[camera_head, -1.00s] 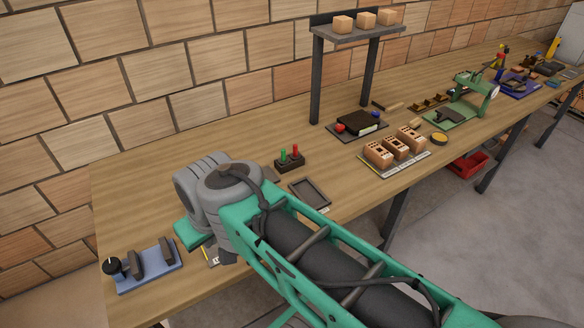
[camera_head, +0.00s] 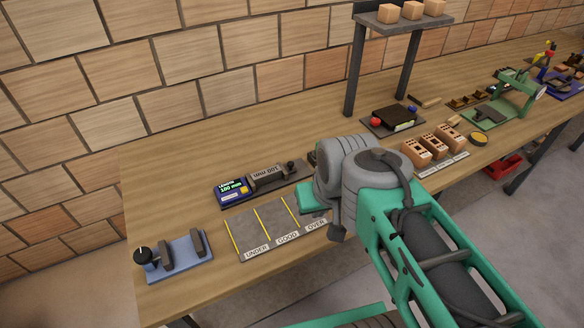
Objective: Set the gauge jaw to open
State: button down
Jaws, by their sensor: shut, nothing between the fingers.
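A length gauge stands on the bench left of my arm. It has a blue display unit (camera_head: 231,189) reading a length of 180 mm, and a grey labelled block (camera_head: 267,175) on a dark base (camera_head: 257,191). A small black knob (camera_head: 290,165) is at its right end. I cannot tell how its jaw is set. Nearer the front left, a blue fixture (camera_head: 197,266) carries two upright dark blocks (camera_head: 165,255) with a gap between them and a round black knob (camera_head: 143,255). My gripper's fingers are not visible; my wrist is right of the gauge.
A grey plate (camera_head: 262,225) with yellow lines and UNDER, GOOD and OVER labels lies before the gauge. A shelf (camera_head: 400,24) with wooden blocks, holed blocks (camera_head: 434,146) and a green stand (camera_head: 512,95) are to the right. Bare bench lies left of the gauge.

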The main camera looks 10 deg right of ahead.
aim_at(291, 169)
jog(key=u, duration=0.45)
jog(key=k, duration=1)
jog(key=z, duration=0.7)
jog(key=i, duration=1.7)
jog(key=u, duration=0.7)
